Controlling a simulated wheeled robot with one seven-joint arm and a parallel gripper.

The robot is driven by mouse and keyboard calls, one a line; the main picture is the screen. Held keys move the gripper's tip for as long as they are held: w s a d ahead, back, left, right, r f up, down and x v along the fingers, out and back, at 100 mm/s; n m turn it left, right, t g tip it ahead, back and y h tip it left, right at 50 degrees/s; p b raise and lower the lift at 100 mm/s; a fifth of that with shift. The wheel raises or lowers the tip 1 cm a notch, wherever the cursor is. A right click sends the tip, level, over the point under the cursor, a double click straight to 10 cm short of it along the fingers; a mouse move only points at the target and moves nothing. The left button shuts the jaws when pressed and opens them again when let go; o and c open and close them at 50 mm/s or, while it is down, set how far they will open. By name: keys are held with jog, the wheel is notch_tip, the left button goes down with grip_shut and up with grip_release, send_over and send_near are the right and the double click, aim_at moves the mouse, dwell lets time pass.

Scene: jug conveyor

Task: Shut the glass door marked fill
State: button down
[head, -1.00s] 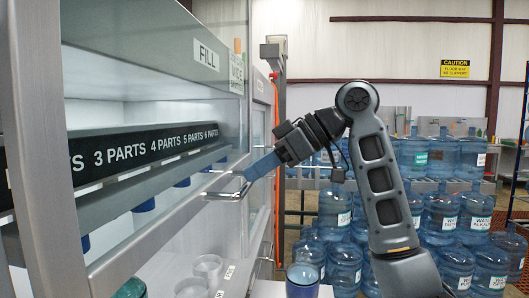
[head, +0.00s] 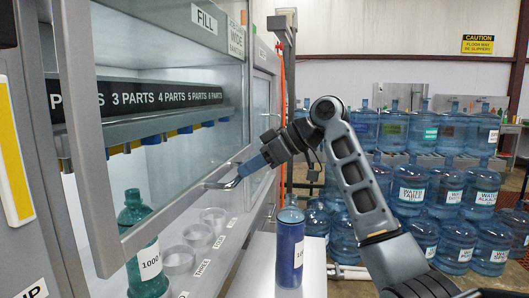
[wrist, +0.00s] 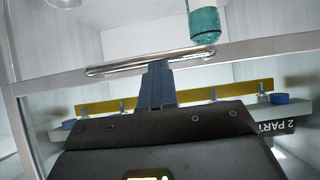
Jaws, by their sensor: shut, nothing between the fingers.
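The glass door (head: 190,205) marked fill is a clear pane in a grey metal frame, partly lowered over the cabinet front. An opening remains below its bottom rail. The FILL label (head: 204,18) is on the cabinet above. A metal bar handle (head: 217,185) juts from the bottom rail; it also spans the wrist view (wrist: 120,68). My gripper (head: 240,177) is shut with nothing in it. Its blue-grey fingertips (wrist: 156,72) are at the handle, appearing to rest against it from above; exact contact is hard to tell.
A teal bottle (head: 148,250) and several clear glasses (head: 180,260) stand inside the cabinet. A blue jar (head: 289,248) stands on a white surface just right of the opening. A dark bar with PARTS labels (head: 160,98) crosses the cabinet inside. Stacked water jugs (head: 410,185) fill the right background.

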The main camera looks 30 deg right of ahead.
notch_tip(320, 180, down, 13)
jog(key=b, duration=0.3)
jog(key=shift+a+r+b, duration=0.15)
jog(key=shift+b, duration=0.25)
jog(key=shift+w+a+r, duration=0.1)
jog(key=shift+w+r, duration=0.05)
jog(key=shift+r, duration=0.05)
